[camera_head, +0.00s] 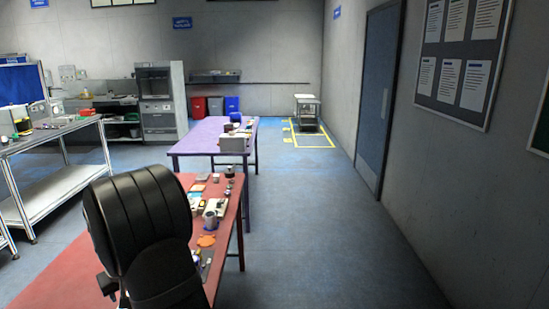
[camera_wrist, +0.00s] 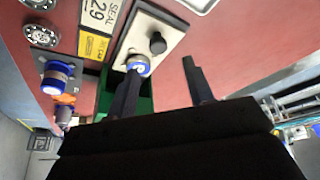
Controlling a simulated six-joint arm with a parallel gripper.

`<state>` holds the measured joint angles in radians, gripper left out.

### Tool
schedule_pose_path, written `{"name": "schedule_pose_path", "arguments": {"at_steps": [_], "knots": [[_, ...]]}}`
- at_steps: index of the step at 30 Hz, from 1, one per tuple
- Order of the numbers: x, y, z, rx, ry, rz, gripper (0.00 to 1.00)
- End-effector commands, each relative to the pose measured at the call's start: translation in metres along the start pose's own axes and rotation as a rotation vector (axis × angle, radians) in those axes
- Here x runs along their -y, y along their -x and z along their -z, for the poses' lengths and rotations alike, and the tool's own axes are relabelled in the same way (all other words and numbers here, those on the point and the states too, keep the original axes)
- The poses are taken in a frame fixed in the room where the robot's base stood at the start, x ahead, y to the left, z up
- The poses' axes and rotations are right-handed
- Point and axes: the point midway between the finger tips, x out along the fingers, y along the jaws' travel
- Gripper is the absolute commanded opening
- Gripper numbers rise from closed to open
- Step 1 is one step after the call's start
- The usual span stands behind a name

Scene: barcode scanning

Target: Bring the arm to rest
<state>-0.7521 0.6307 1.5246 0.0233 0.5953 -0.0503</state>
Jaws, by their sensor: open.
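My gripper (camera_wrist: 161,68) shows in the wrist view with its two dark fingers spread apart. The left finger overlaps a white plate (camera_wrist: 168,28) with a black knob (camera_wrist: 158,43) and a blue-ringed round part (camera_wrist: 138,65). I cannot tell the distance between the finger and these parts. My gripper cannot be made out in the head view.
The red table (camera_head: 226,222) carries small items, including a grey cup (camera_head: 210,220). A large black rounded form hides its left part. A purple table (camera_head: 195,138) stands behind. In the wrist view, a yellow label (camera_wrist: 93,46) and green box (camera_wrist: 145,104) are near the left finger.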

Motion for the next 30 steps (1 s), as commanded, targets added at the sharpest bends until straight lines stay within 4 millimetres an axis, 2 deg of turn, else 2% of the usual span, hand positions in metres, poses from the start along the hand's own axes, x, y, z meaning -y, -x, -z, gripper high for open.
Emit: {"name": "schedule_pose_path", "arguments": {"at_steps": [6,12,18,30], "knots": [[0.000,-0.038,-0.001,0.002,0.000,0.000,0.48],[0.000,-0.063,0.000,0.001,0.000,0.000,0.48],[0.000,-0.075,0.000,-0.001,0.000,0.000,0.48],[-0.001,-0.075,0.001,-0.002,0.000,0.000,0.48]]}}
